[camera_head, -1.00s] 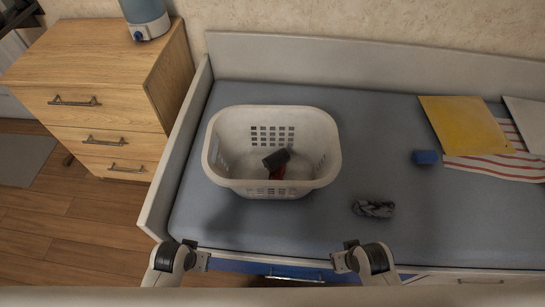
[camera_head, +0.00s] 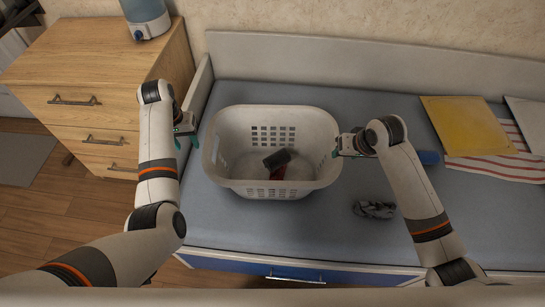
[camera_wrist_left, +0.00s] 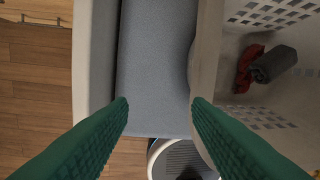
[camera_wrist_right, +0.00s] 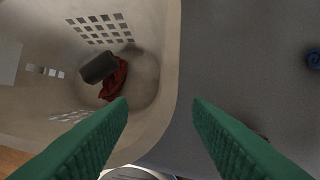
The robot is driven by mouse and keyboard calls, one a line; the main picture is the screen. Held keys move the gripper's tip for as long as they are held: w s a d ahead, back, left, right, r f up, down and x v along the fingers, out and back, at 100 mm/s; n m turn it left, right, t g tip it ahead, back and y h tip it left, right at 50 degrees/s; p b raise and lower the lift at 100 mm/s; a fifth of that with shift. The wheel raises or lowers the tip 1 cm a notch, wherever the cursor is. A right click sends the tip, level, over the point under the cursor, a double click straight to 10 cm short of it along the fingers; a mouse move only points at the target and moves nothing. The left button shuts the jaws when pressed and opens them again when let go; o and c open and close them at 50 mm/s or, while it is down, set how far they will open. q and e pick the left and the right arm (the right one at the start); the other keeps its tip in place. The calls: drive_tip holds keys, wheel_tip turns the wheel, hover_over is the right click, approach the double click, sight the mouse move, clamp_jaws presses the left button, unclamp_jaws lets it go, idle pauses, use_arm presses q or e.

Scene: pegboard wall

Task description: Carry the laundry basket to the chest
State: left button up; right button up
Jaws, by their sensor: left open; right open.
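The white laundry basket (camera_head: 271,187) stands upright on the bed, with a dark rolled cloth (camera_head: 277,159) and a red cloth (camera_head: 278,173) inside. The wooden chest (camera_head: 110,85) of drawers stands left of the bed. My left gripper (camera_head: 187,140) is open just left of the basket. In the left wrist view the basket wall (camera_wrist_left: 206,60) lies by the right finger. My right gripper (camera_head: 336,147) is open at the basket's right rim. In the right wrist view the basket's rim (camera_wrist_right: 172,60) runs between the two open fingers. Neither gripper is closed on the basket.
A blue-and-white container (camera_head: 146,18) stands on the chest's top. A dark crumpled cloth (camera_head: 374,209), a blue item (camera_head: 428,158), a yellow folder (camera_head: 465,125) and a striped cloth (camera_head: 505,165) lie on the bed. The bed's left end board (camera_head: 200,90) rises between basket and chest.

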sight(207, 141)
use_arm(q)
drive_tip(key=w+d+r+h, duration=0.1)
drive_tip(key=w+d+r, duration=0.2)
drive_tip(key=w+r, duration=0.1)
drive_tip(key=shift+m, duration=0.3)
use_arm(e)
drive_tip(key=shift+m, duration=0.5)
drive_tip(key=w+r, duration=0.1)
drive_tip(key=w+d, duration=0.1)
drive_tip(key=w, duration=0.1)
drive_tip(key=w+r, duration=0.1)
drive_tip(key=shift+w+d+r, duration=0.2)
drive_tip(key=shift+d+r, duration=0.1)
drive_tip(key=shift+d, duration=0.05)
use_arm(q)
drive_tip(key=shift+d, duration=0.1)
drive_tip(key=f, duration=0.4)
drive_tip(key=d+f, duration=0.1)
drive_tip(key=f, duration=0.2)
drive_tip(key=d+f, duration=0.1)
drive_tip(key=f, duration=0.3)
drive_tip(key=shift+s+d+f, duration=0.1)
drive_tip(key=shift+f, duration=0.25)
use_arm(e)
drive_tip(key=x, duration=1.2)
drive_tip(key=shift+w, duration=0.1)
use_arm(q)
clamp_jaws()
use_arm(e)
clamp_jaws()
